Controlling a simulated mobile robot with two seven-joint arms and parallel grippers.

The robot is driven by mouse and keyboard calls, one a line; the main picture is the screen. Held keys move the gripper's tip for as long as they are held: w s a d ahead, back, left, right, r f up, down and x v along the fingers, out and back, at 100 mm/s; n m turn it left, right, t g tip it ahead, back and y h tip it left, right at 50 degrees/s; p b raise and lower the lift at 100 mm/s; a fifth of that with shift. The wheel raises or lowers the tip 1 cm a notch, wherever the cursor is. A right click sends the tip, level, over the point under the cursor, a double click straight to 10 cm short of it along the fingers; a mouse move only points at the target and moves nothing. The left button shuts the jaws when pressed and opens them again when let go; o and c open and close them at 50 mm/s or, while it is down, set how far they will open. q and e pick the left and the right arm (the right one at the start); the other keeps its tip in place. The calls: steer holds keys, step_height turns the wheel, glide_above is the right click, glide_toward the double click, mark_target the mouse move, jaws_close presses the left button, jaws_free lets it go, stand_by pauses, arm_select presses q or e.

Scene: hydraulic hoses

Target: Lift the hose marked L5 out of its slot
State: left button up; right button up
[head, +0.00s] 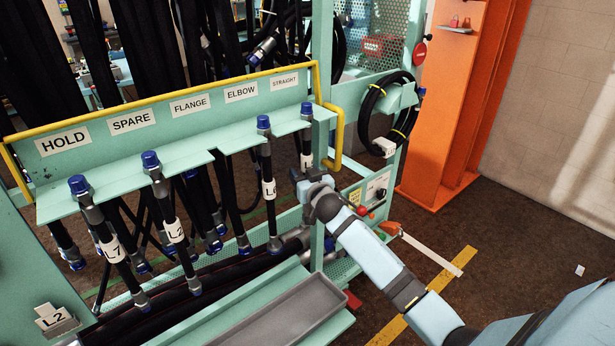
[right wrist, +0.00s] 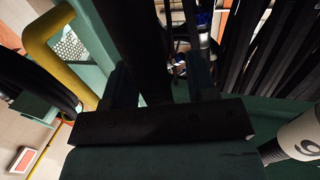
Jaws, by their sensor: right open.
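A black hose with a blue cap (head: 306,108) hangs in the slot under the STRAIGHT sign. Its white tag (head: 307,161) shows an "L"; the rest is hidden by my right gripper (head: 306,182). I cannot read an L5 in either view. The right gripper is at this hose, just below the tag. In the right wrist view a black hose (right wrist: 150,45) runs between the open fingers (right wrist: 162,85), with gaps that are too dark to judge. My left gripper is not in view.
Neighbouring hoses L6 (head: 268,190), L2 (head: 175,232) and L7 (head: 112,250) hang from the green rack (head: 180,170). A yellow rail (head: 337,135) bends down beside the STRAIGHT slot. A coiled hose (head: 366,125) hangs to the right. A grey tray (head: 275,318) lies below.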

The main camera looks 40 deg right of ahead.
jaws_close()
steer(key=shift+r, duration=0.1)
steer(key=shift+r, duration=0.15)
steer(key=s+d+b, duration=0.1)
steer(key=s, duration=1.7)
steer(key=shift+d, duration=0.25)
steer(key=shift+r, duration=0.1)
